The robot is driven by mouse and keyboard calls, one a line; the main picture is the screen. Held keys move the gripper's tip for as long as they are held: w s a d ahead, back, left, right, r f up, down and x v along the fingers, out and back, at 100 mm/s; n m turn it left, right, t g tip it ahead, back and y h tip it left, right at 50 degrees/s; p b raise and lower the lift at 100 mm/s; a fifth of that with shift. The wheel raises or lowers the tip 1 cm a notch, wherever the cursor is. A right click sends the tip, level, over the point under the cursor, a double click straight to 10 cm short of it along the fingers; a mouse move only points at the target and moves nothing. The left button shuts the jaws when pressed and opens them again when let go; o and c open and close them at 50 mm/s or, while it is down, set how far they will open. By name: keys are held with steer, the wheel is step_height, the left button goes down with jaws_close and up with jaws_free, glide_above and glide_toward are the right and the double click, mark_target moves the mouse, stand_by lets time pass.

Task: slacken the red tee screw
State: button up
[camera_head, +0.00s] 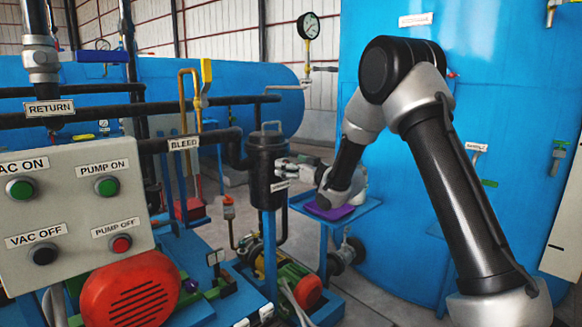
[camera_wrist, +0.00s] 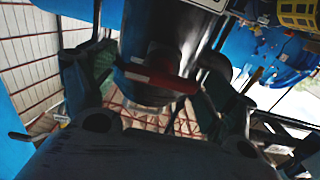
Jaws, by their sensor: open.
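The red tee screw (camera_wrist: 160,79) shows in the wrist view as a short red bar across the dark cylindrical body behind it. My gripper (camera_wrist: 150,78) is open, with one finger to the left of the bar and one to the right. I cannot tell whether either finger touches it. In the head view my gripper (camera_head: 284,168) is at the right side of the black canister (camera_head: 266,158), near its small label. The tee screw cannot be made out in the head view.
A blue stand with a purple item (camera_head: 328,212) is below my wrist. The large blue tank (camera_head: 375,215) is behind my arm. The control panel (camera_head: 75,205), black pipes and a yellow-handled valve (camera_head: 206,72) are to the left. A pump (camera_head: 305,290) is below.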

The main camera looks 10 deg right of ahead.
steer(key=c, duration=1)
